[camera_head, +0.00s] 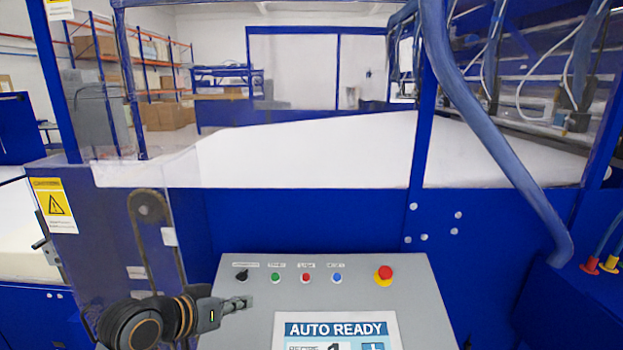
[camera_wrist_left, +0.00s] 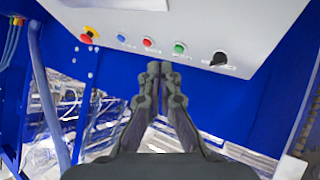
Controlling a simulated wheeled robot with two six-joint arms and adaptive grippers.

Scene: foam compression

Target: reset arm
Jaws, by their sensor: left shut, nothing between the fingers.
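My left gripper (camera_head: 238,306) comes in from the lower left in the head view, in front of the left part of the grey control panel (camera_head: 430,300). Its fingers are closed together with nothing between them, as the left wrist view also shows (camera_wrist_left: 160,68). The panel carries a black selector knob (camera_head: 241,276), a green button (camera_head: 275,278), a red button (camera_head: 306,278), a blue button (camera_head: 337,278) and a red emergency stop on a yellow base (camera_head: 384,274). The screen (camera_head: 337,330) reads AUTO READY. My right gripper is not in view.
Behind the panel stands a blue machine frame with a large white foam block (camera_head: 310,150). A clear guard with a yellow caution label (camera_head: 54,205) is at the left. A thick blue hose (camera_head: 490,140) runs down at the right. Shelves with boxes (camera_head: 165,115) stand far back.

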